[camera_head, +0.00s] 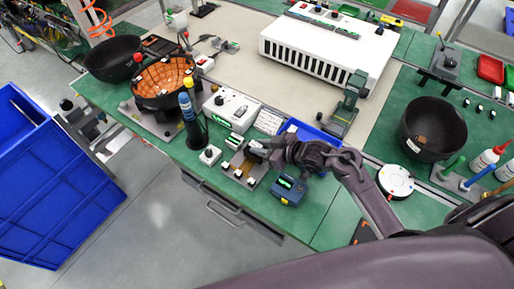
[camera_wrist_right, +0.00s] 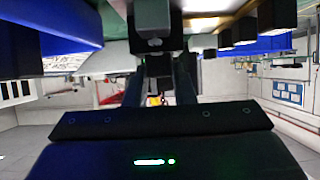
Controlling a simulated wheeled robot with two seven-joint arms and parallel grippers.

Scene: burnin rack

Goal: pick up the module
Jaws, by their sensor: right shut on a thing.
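My right gripper (camera_head: 262,149) reaches in from the right over the front edge of the green bench. It is shut on the module, a small grey block (camera_head: 256,146) at its fingertips, just above or at a grey fixture (camera_head: 246,168) with small pale blocks. I cannot tell whether the module is clear of the fixture. In the right wrist view the two dark fingers (camera_wrist_right: 157,80) point away from the camera, and a grey block (camera_wrist_right: 152,20) shows beyond them. The fingers hide much of the module. My left gripper is not in view.
A blue device with a green display (camera_head: 288,190) stands close right of the fixture. A white control box (camera_head: 231,108) and a dark blue cylinder (camera_head: 190,118) stand left and behind. A blue tray (camera_head: 312,133) lies behind the gripper. A black bowl (camera_head: 433,127) is farther right.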

